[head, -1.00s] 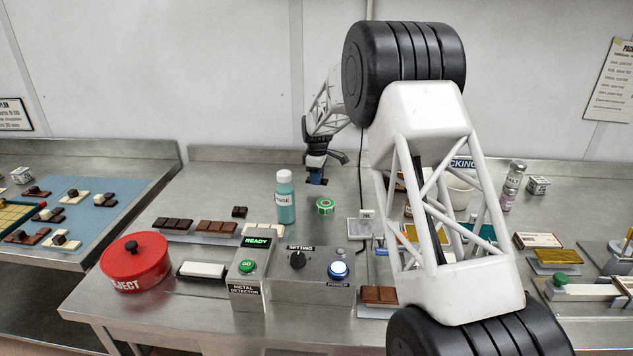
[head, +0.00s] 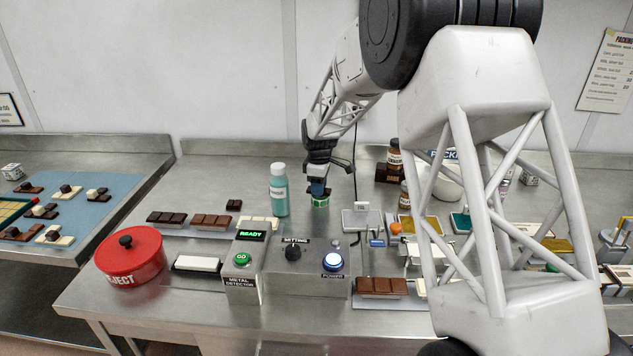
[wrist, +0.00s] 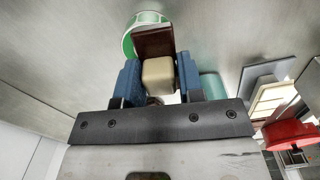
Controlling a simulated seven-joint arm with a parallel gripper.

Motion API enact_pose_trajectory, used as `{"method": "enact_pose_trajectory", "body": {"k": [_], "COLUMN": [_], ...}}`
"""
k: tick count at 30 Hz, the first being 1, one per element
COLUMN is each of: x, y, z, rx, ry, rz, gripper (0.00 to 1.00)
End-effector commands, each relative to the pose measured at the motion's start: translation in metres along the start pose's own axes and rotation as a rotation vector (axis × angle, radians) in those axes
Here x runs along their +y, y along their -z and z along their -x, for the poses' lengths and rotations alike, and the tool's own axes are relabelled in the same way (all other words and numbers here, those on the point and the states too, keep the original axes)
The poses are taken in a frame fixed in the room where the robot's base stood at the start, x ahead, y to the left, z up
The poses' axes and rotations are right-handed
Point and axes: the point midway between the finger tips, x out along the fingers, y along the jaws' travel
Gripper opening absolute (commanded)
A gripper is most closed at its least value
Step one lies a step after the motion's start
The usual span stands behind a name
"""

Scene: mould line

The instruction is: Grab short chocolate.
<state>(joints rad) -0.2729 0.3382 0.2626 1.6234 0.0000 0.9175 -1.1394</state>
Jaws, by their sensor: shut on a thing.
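My gripper (head: 318,186) has blue fingers and is pointing down over the bench, in line with the green tape roll. In the wrist view my gripper (wrist: 160,82) is shut on a small chocolate (wrist: 153,42), a dark brown slab with a cream block (wrist: 158,75) on it. The fingers press the sides of the cream block. The slab's far end overlaps the green tape roll (wrist: 130,38) in that view; I cannot tell whether they touch. In the head view the held chocolate is mostly hidden by the fingers.
A teal bottle (head: 279,192) stands left of my gripper. A small dark chocolate (head: 234,203) and longer bars (head: 210,221) lie further left. A metal detector box (head: 244,274) and a red reject pot (head: 130,262) are in front. Bare bench lies behind the bottle.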

Motion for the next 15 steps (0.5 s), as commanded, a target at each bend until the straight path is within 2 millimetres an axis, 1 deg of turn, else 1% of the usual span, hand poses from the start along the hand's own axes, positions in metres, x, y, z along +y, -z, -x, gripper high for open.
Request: {"method": "enact_pose_trajectory", "body": {"k": [1,6,15], "x": [-0.005,-0.015,-0.021], "y": [-0.002,-0.007,-0.009], "z": [0.001,0.001,0.002], "rx": [0.000,0.000,0.000], "ry": [0.000,0.000,0.000], "rz": [0.000,0.000,0.000], "gripper": [0.04,0.04,0.04]}}
